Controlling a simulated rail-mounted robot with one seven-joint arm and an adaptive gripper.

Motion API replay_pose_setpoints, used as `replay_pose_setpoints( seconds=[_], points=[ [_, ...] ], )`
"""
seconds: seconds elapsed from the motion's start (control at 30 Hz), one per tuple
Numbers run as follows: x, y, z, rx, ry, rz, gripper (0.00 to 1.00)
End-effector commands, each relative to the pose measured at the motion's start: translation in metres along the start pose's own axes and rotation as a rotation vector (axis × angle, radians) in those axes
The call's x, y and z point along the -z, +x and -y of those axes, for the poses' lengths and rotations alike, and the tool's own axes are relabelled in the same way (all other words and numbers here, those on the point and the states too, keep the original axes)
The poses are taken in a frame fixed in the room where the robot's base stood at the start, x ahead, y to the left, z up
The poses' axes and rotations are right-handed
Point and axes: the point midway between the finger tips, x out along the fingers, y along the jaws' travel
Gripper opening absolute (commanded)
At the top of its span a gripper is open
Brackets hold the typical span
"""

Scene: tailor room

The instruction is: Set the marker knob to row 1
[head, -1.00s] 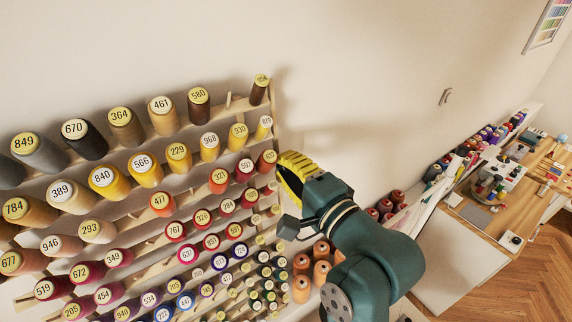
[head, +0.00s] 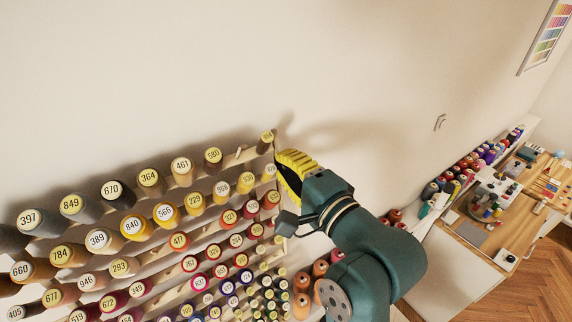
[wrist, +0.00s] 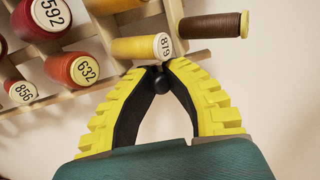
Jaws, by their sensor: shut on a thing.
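In the wrist view, a small round black knob (wrist: 158,79) sits between the yellow ribbed fingertips of my gripper (wrist: 158,72). The fingers meet around it in an arch. In the head view, my gripper (head: 279,160) is at the right end of the thread rack (head: 230,158), near the end of the second spool row from the top. The knob is hidden there by the fingers.
A brown spool (wrist: 212,25) at the rack's end sticks out close to the fingertips. Bare wall (head: 370,90) lies right of the rack. A worktable (head: 490,225) with sewing items is farther right.

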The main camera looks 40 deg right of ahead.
Motion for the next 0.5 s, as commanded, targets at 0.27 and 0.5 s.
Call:
replay_pose_setpoints(
  seconds=[0.27, 0.5],
  points=[
    [0.0, 0.0, -0.0008, -0.001, 0.0, 0.0, 0.47],
    [0.0001, -0.0005, -0.0009, -0.001, 0.0, 0.0, 0.47]
  ],
)
